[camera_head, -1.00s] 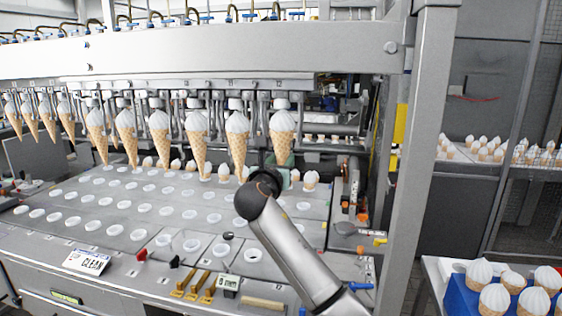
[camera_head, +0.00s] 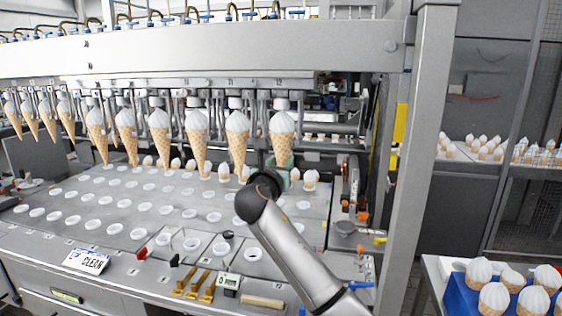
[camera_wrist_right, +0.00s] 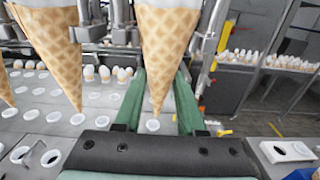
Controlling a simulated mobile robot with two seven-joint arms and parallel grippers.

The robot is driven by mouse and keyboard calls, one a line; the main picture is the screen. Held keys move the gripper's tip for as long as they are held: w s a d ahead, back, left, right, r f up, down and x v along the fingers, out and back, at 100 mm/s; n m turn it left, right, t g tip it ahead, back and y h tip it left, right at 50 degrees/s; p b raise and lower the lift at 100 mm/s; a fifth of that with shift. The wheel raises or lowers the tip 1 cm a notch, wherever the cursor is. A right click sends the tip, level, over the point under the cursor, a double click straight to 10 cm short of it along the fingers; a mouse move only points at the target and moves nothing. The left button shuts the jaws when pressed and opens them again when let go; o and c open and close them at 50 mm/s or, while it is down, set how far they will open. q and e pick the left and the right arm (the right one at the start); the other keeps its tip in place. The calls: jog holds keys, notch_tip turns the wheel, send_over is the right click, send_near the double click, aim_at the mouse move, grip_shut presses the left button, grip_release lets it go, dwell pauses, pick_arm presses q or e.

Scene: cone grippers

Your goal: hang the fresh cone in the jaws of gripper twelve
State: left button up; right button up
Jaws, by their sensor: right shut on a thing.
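The fresh cone (camera_head: 282,125), a waffle cone with a white top, hangs upright, tip down, at the right end of the front row. Its top is directly under the jaws of gripper twelve (camera_head: 281,103); I cannot tell whether those jaws grip it. My right gripper (camera_head: 282,162) is at the cone's lower part, partly hidden by it. In the right wrist view the cone (camera_wrist_right: 166,50) stands between my green fingers (camera_wrist_right: 158,90), which are shut on it; its top is out of frame. My left gripper is not in view.
A neighbouring cone (camera_head: 237,135) hangs close to the left, with several more beyond. Below lies a grey plate (camera_head: 110,222) with white-ringed holes. A steel post (camera_head: 408,180) stands to the right, and a blue crate (camera_head: 460,298) of cones sits at lower right.

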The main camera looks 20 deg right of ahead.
jog(key=shift+f, duration=0.1)
dwell(0.3)
jog(key=o, duration=1.3)
jog(key=shift+s+a, duration=0.1)
jog(key=v, duration=0.8)
jog(key=shift+s+a, duration=0.2)
jog(key=shift+s, duration=0.15)
jog(key=shift+f, duration=0.15)
dwell(0.5)
